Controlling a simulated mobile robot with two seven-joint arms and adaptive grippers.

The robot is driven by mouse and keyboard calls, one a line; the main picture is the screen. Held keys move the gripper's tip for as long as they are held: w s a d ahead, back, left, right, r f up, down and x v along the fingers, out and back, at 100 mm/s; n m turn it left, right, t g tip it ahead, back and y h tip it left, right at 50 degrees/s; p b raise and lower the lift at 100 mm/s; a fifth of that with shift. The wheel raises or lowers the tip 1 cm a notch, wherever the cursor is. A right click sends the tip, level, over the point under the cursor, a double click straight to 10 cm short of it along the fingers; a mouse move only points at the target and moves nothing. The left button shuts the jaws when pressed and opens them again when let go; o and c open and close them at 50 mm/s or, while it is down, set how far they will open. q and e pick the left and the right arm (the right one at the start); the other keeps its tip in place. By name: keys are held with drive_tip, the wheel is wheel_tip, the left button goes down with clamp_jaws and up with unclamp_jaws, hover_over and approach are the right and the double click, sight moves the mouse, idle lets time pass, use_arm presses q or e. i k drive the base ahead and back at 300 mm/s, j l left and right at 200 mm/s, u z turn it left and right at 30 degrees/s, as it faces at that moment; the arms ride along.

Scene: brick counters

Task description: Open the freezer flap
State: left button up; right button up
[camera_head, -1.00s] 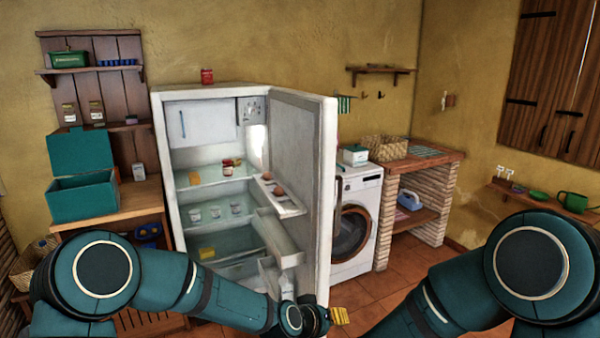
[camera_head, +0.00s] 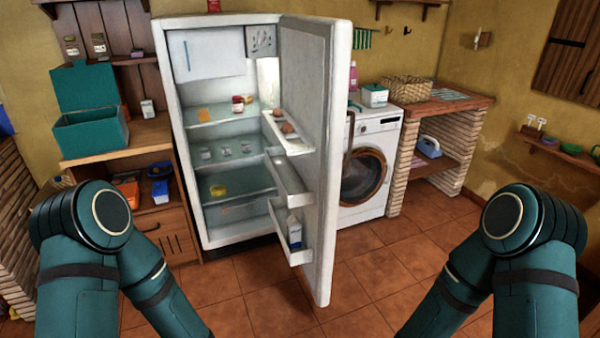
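The freezer flap (camera_head: 208,52) is a pale panel with a thin blue handle (camera_head: 187,55) at the top left inside the fridge (camera_head: 180,150). The flap looks shut. The fridge door (camera_head: 325,170) stands wide open to the right, with shelves on its inner side. My two arms show at the bottom left and bottom right, bent downward. Both of my grippers are below the picture and out of sight.
A wooden cabinet with a teal box (camera_head: 90,132) stands left of the fridge. A washing machine (camera_head: 368,165) and a brick counter (camera_head: 440,160) stand to the right. The tiled floor (camera_head: 255,300) in front is clear.

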sight(200, 54)
drive_tip(key=i+l+u, duration=0.1)
drive_tip(key=l+u, duration=0.3)
drive_tip(key=i+l+u, duration=0.1)
drive_tip(key=l+u, duration=0.15)
drive_tip(key=u, duration=0.2)
drive_tip(key=l+u, duration=0.3)
drive_tip(key=l, duration=0.65)
drive_tip(key=l+u, duration=0.15)
drive_tip(key=l, duration=1.9)
drive_tip(key=i+j, duration=0.1)
drive_tip(key=j, duration=0.2)
drive_tip(key=i+j, duration=0.1)
drive_tip(key=j, duration=0.25)
drive_tip(key=i+j, duration=0.1)
drive_tip(key=j, duration=0.2)
drive_tip(key=u, duration=1.25)
